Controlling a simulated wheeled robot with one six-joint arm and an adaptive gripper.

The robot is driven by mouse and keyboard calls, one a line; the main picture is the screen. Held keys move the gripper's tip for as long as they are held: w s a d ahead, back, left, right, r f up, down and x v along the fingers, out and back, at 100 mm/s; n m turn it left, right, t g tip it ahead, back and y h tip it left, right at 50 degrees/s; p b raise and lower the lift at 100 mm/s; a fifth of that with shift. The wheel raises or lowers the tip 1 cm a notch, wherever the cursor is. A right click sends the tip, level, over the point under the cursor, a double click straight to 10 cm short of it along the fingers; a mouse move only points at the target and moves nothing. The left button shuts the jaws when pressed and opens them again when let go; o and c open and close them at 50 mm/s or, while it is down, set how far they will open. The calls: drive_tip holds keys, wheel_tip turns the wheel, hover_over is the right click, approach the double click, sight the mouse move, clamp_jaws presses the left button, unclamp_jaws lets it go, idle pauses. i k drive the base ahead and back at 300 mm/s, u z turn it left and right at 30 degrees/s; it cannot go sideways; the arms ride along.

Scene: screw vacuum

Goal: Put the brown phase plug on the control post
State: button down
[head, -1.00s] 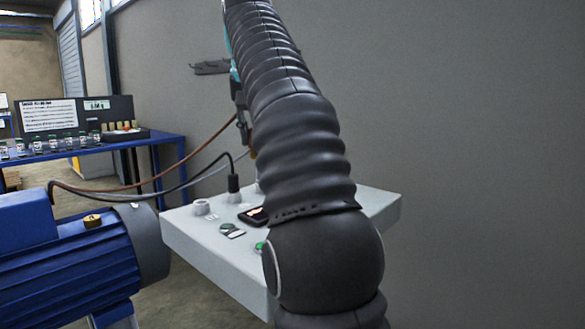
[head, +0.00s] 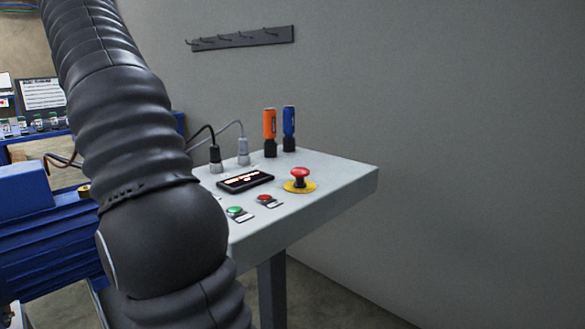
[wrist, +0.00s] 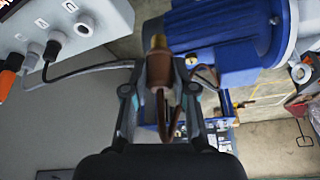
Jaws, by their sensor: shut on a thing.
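The brown phase plug (wrist: 160,66) is between the fingers of my gripper (wrist: 158,78) in the wrist view, its brass end toward the top of the picture. Its brown cable (wrist: 163,118) loops down below it. The control post (head: 330,180) is a pale grey panel, also at the upper left of the wrist view (wrist: 112,14). The plug is apart from it. A grey socket (wrist: 84,27) there looks empty. A black plug (head: 215,158) and a grey plug (head: 243,148) stand on the panel. My arm hides my gripper and the brown plug in the head view.
A blue motor (head: 55,235) stands left of the post; it fills the upper right of the wrist view (wrist: 225,35). Orange (head: 270,128) and blue (head: 289,125) upright items, a red emergency button (head: 299,175) and a display (head: 245,182) are on the panel. A hook rail (head: 240,38) hangs behind.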

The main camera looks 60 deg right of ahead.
sight(328, 167)
drive_tip(key=u, duration=0.05)
drive_tip(key=i, duration=0.1)
drive_tip(key=z, duration=1.6)
